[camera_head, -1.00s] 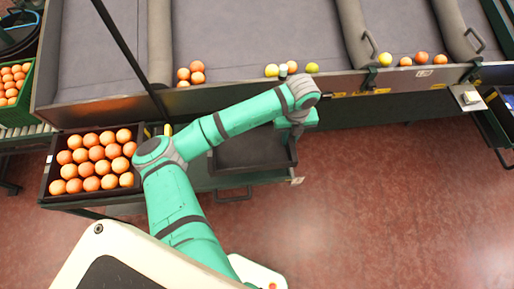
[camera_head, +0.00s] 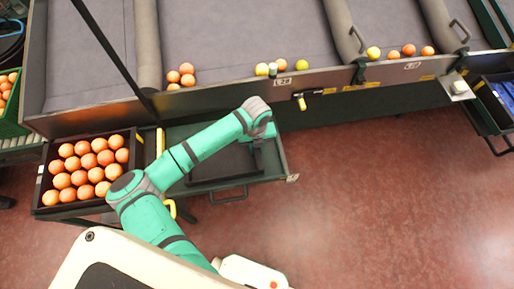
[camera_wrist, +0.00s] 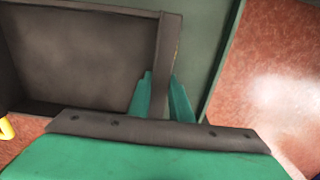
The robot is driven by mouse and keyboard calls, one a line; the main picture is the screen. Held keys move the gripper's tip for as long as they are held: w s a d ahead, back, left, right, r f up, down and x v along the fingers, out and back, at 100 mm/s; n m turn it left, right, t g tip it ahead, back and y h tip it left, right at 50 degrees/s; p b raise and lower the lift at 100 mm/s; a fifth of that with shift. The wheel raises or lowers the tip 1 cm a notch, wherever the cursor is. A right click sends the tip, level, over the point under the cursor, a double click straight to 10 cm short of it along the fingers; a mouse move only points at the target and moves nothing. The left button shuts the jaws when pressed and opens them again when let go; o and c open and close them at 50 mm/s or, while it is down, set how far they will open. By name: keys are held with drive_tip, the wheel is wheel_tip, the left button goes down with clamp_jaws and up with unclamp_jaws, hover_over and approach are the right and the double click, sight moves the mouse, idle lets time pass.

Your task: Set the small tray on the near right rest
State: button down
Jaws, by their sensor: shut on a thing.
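The small tray (camera_head: 222,166) is dark and empty where it shows, partly covered by my arm in the head view. My gripper (camera_head: 259,142) is at its right side. In the wrist view my gripper (camera_wrist: 164,100) is shut on the right wall of the small tray (camera_wrist: 80,55), one finger on each side of it. The near right rest (camera_head: 275,162) is a dark green shelf with a front handle, under and around the tray. Its green surface (camera_wrist: 208,45) shows right of the tray in the wrist view. I cannot tell whether the tray touches it.
A dark crate full of oranges (camera_head: 47,172) stands to the left, with a yellow handle (camera_head: 160,142) between it and the tray. The grey sorting chutes (camera_head: 240,40) with a few fruits at their lower edge lie behind. The red floor at right is clear.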

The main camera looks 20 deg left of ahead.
drive_tip(key=shift+d+f, duration=0.15)
drive_tip(key=shift+f, duration=0.1)
drive_tip(key=c, duration=1.6)
unclamp_jaws()
drive_tip(key=shift+w, duration=0.1)
